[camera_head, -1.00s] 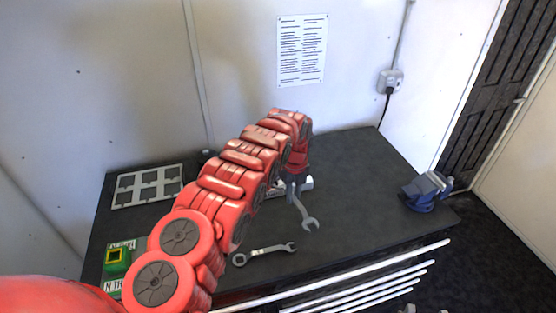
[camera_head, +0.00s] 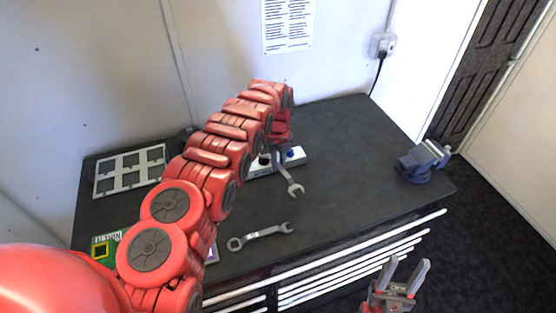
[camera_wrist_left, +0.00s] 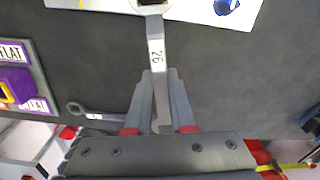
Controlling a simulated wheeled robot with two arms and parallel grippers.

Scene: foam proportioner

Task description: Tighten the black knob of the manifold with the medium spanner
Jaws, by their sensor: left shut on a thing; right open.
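My left gripper (camera_head: 284,166) is shut on a grey spanner (camera_head: 295,188) marked 26. The left wrist view shows its fingers (camera_wrist_left: 161,82) on either side of the handle (camera_wrist_left: 156,52). The spanner's open jaw points to the front in the head view. Its other end reaches the white manifold (camera_head: 292,157), at a black knob (camera_wrist_left: 152,2); the top picture edge cuts this off, so the exact fit cannot be told. A blue knob (camera_wrist_left: 226,6) is on the manifold to the right. My right gripper (camera_head: 400,278) is open and empty, in front of the bench.
Another spanner (camera_head: 262,235) lies on the dark bench (camera_head: 350,190) near its front edge. A grey frame tray (camera_head: 130,171) lies at the back left, and a blue vise (camera_head: 424,162) stands at the right. Purple and green labelled holders are at the left. The middle right of the bench is clear.

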